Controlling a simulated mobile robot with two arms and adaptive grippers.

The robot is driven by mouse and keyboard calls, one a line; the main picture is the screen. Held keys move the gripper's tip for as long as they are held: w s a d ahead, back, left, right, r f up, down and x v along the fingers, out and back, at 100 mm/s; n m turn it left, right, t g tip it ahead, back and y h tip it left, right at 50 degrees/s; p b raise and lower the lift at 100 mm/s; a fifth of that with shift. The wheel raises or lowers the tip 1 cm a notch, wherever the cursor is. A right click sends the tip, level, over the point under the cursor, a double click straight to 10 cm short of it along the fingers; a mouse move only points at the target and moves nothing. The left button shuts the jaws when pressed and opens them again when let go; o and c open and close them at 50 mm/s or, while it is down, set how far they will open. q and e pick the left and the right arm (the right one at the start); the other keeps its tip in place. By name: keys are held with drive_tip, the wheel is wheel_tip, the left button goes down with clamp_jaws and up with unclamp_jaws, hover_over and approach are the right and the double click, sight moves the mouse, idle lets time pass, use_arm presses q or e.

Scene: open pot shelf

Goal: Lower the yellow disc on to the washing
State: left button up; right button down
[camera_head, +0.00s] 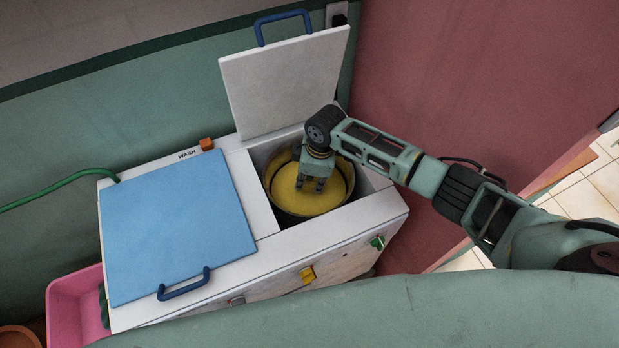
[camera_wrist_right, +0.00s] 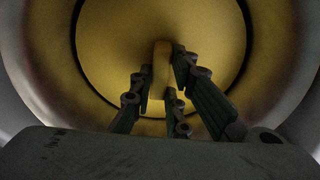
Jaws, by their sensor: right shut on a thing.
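The yellow disc (camera_head: 322,201) is inside the round drum (camera_head: 349,177) of the open right-hand compartment of the white washer (camera_head: 262,176). My right gripper (camera_head: 311,187) reaches down into the drum from above. In the right wrist view, its fingers (camera_wrist_right: 162,78) are shut on an upright yellow grip (camera_wrist_right: 161,58) at the middle of the disc (camera_wrist_right: 120,38). A dark ring shows around the disc, inside the paler drum wall (camera_wrist_right: 285,50). The disc looks about level. Washing is not visible; whatever lies under the disc is hidden. My left gripper is not in view.
A white lid (camera_head: 285,85) with a blue handle stands open behind the compartment. A blue lid (camera_head: 172,230) covers the left side. Coloured knobs (camera_head: 307,274) line the front. A pink tub (camera_head: 75,307) stands left, a red wall (camera_head: 450,90) rises right.

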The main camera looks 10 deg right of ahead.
sight(310, 193)
drive_tip(key=shift+f+b, duration=1.7)
drive_tip(key=shift+f, duration=1)
drive_tip(key=shift+f+b, duration=0.55)
drive_tip(key=shift+f, duration=0.25)
drive_tip(key=c, duration=1.6)
unclamp_jaws()
drive_tip(key=r, duration=0.5)
drive_tip(key=d+r, duration=0.1)
drive_tip(key=r, duration=0.1)
drive_tip(key=shift+s+r, duration=0.2)
drive_tip(key=shift+r, duration=0.05)
